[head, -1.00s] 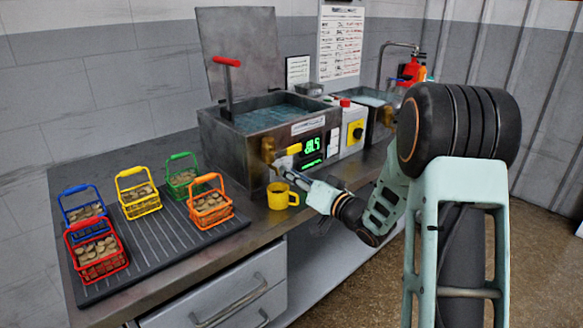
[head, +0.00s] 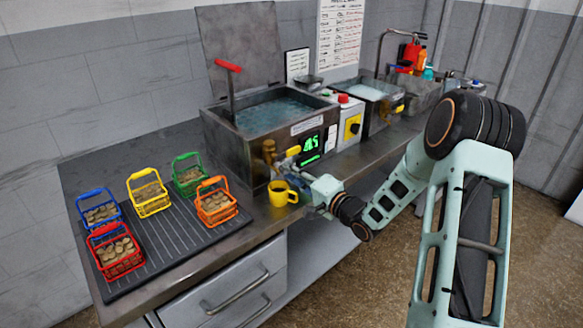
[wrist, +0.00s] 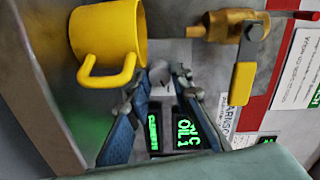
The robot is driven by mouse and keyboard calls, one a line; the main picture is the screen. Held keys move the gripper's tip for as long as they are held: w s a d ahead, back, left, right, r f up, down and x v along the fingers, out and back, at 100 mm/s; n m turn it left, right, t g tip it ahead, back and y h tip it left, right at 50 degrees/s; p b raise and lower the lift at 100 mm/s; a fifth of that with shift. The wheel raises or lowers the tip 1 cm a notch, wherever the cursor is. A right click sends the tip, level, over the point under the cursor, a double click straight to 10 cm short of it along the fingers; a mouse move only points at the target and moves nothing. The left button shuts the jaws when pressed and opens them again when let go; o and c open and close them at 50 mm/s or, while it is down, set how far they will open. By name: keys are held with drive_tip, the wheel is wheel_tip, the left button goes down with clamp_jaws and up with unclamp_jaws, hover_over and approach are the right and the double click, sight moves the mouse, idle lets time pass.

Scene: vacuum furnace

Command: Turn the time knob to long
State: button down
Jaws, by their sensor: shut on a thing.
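A small grey knob-like part (wrist: 161,86) shows between my fingertips in the wrist view, by the front panel of the water-filled tank (head: 236,150). My gripper (wrist: 165,80) is shut on it; its fingers cover much of it. I cannot read any setting mark on it. In the head view my gripper (head: 288,178) is at the tank's front, below the green-lit display (head: 310,145), and hides the knob. The display (wrist: 187,132) also shows between and beside my fingers in the wrist view.
A yellow mug (head: 280,194) stands close beside my gripper. A brass valve with a yellow handle (wrist: 242,82) sticks out near my fingers. A white control box with a yellow panel (head: 352,128) stands right of the tank. Several coloured baskets (head: 149,198) stand at left.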

drive_tip(key=shift+m, duration=0.4)
drive_tip(key=c, duration=1.7)
unclamp_jaws()
drive_tip(key=v, duration=1.2)
